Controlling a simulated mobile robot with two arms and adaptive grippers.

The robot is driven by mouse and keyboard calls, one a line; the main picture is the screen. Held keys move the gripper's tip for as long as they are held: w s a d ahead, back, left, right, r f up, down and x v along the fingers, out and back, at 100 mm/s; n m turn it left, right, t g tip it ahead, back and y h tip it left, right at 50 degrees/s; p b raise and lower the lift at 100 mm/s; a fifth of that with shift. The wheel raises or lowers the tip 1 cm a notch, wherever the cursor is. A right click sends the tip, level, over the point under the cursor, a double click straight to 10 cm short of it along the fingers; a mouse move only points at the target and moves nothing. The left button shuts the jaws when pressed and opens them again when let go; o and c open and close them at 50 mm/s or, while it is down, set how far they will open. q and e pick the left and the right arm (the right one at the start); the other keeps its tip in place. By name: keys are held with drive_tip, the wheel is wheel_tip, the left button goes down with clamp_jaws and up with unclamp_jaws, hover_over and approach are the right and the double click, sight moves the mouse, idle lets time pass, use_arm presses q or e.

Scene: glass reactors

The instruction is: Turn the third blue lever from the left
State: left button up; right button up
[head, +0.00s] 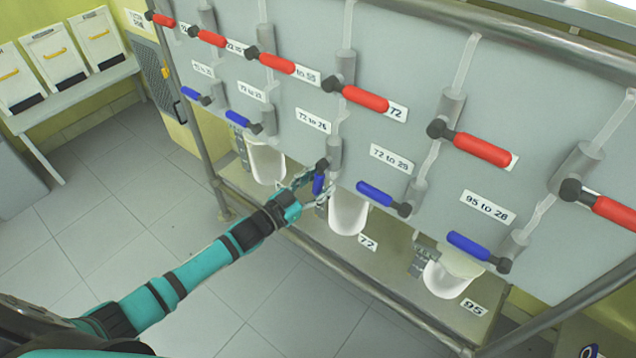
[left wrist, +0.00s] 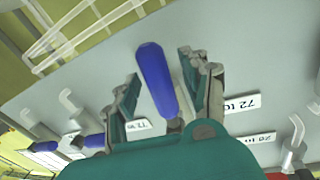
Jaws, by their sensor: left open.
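Several blue levers sit in a row on the grey panel. The third from the left (head: 318,184) points steeply down from its dark pivot, while its neighbours, the second lever (head: 237,118) and the fourth lever (head: 374,193), slant up to the left from theirs. My left gripper (head: 309,187) is at the third lever, fingers open on either side of it. In the left wrist view this blue lever (left wrist: 152,75) stands between the spread fingers, with gaps visible at both sides. Whether a finger touches it I cannot tell. My right gripper is out of view.
Red levers (head: 365,98) line the panel above the blue ones. White vessels (head: 348,214) hang below, over a metal ledge (head: 310,240). The frame's upright post (head: 190,110) stands at the left. The tiled floor (head: 120,200) is clear around my arm.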

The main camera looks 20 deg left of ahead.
use_arm(q)
drive_tip(key=shift+c, duration=0.9)
clamp_jaws()
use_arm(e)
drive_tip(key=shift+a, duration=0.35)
use_arm(q)
drive_tip(key=shift+f, duration=0.1)
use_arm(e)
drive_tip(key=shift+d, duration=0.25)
